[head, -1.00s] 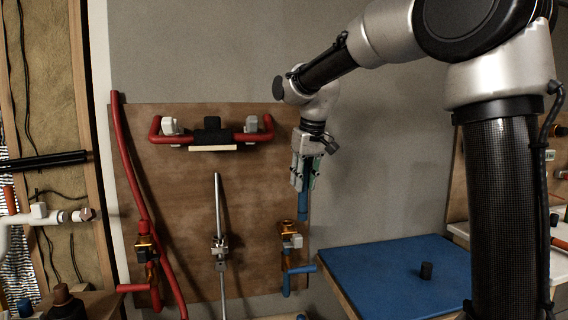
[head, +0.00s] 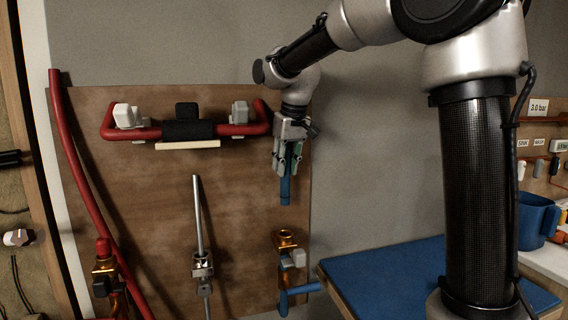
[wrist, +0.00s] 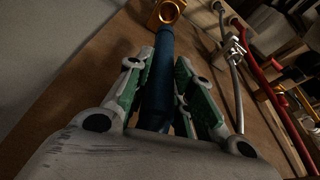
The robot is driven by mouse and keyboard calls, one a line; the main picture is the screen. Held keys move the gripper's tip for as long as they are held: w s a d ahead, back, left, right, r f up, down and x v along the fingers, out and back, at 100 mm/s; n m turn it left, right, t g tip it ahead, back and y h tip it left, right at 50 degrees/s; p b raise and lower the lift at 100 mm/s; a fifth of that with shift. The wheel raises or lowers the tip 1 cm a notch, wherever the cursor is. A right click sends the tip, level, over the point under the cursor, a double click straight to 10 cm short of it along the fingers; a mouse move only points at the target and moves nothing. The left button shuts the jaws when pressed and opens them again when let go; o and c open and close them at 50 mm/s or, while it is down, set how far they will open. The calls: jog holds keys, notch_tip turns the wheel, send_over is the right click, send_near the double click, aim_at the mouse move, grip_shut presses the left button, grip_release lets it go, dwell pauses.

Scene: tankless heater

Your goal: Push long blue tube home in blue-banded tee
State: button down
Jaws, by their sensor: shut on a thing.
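The long blue tube (head: 285,190) hangs roughly upright from my gripper (head: 286,158), its lower end free in the air. My gripper is shut on it; in the wrist view the tube (wrist: 161,70) runs between the green-padded fingers (wrist: 155,95). The copper-coloured tee (head: 286,241), with a grey valve piece and blue pipe (head: 290,296) below it, is on the brown board under the tube. A gap shows between the tube's lower end and the tee's open top. In the wrist view the tee's round socket (wrist: 167,12) lies beyond the tube's far end.
A red pipe with grey clips (head: 185,130) is at the board's top. A grey rod (head: 198,215) and a long red tube (head: 80,170) stand left of the tee.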

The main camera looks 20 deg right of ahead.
send_over(285, 204)
jog(key=w, duration=0.1)
jog(key=shift+d+f, duration=0.2)
jog(key=shift+f, duration=2.3)
jog(key=shift+f, duration=0.15)
jog(key=shift+f, duration=1.5)
jog(key=shift+f, duration=1.4)
jog(key=c, duration=1.2)
grip_release()
jog(key=shift+o, duration=0.2)
